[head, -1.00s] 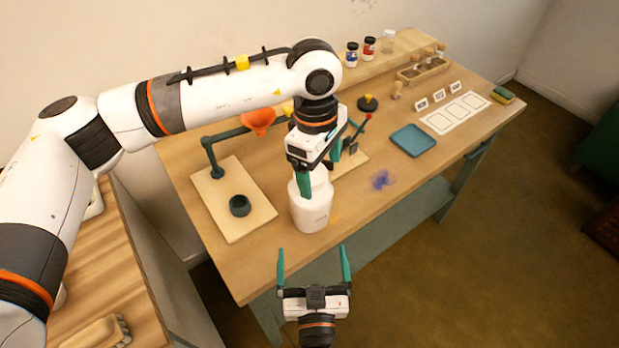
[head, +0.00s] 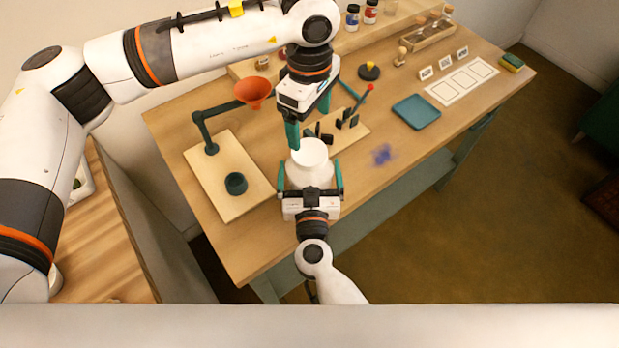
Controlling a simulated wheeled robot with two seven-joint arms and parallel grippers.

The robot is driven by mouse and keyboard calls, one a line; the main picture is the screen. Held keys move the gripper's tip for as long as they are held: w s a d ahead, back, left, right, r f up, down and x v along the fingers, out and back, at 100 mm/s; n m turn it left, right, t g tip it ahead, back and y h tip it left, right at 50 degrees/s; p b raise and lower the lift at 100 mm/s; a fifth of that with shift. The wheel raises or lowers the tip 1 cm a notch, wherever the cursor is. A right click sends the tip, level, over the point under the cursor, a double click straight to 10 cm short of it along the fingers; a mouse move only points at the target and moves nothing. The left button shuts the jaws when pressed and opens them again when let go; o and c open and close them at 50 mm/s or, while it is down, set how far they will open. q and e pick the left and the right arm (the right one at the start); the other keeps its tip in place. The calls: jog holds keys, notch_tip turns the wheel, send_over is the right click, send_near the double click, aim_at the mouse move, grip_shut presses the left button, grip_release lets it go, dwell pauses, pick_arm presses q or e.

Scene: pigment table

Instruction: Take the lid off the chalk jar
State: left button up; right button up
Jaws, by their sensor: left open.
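The white chalk jar (head: 309,176) stands upright near the front edge of the wooden table. Its pale round top (head: 310,152) faces up; I cannot clearly make out where the lid meets the body. My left gripper (head: 308,131) points down just above and behind the jar's top, open, with its teal fingers apart and nothing between them. My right gripper (head: 311,177) is low at the front of the jar, with one teal finger on each side of it. Those fingers look spread, with a small gap to the jar. The jar's lower part is hidden behind this gripper.
A board with a dark cup (head: 236,183) and an orange funnel (head: 253,91) on a stand are left of the jar. A small rack (head: 345,118) stands close behind right. A blue tray (head: 416,112) lies farther right. The table around the purple stain (head: 382,155) is clear.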

pick_arm(q)
jog(key=shift+s, duration=0.2)
pick_arm(e)
jog(key=shift+w+r, duration=0.1)
jog(key=shift+w, duration=0.1)
pick_arm(q)
jog(key=shift+w, duration=0.1)
jog(key=shift+w, duration=0.1)
pick_arm(e)
jog(key=shift+w, duration=0.15)
